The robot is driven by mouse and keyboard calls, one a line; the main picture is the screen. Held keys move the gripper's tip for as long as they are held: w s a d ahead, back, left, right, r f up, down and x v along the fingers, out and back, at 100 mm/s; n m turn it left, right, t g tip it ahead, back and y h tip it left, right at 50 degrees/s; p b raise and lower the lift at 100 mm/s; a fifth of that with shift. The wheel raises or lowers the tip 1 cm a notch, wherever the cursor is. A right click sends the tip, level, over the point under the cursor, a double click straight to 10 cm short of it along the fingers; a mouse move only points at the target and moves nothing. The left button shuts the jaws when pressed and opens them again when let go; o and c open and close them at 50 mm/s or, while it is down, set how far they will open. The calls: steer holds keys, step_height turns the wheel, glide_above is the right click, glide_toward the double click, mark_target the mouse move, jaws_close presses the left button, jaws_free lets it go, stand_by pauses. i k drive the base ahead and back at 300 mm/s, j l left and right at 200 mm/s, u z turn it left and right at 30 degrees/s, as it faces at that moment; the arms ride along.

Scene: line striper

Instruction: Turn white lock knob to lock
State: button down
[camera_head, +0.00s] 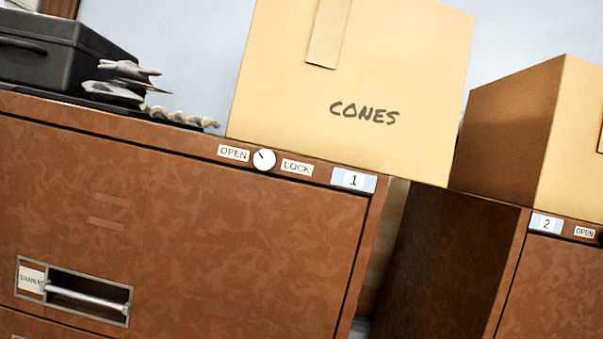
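The white lock knob (264,160) is small and round, on the top front edge of the brown cabinet (200,230) marked 1. An OPEN label (233,153) is on its left and a LOCK label (297,167) on its right. A short dark pointer line on the knob runs from its middle to the upper left, toward the OPEN side. The view is tilted, so the cabinet slopes down to the right. My gripper is not in view, and nothing touches the knob.
A cardboard box (350,80) marked CONES stands on the cabinet behind the knob. A black case (60,50) and grey tools (130,85) lie at left. The drawer has a metal handle (85,298). A second cabinet (560,290), marked 2, stands right, across a gap.

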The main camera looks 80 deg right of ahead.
mark_target(264, 160)
steer(key=z, duration=1.45)
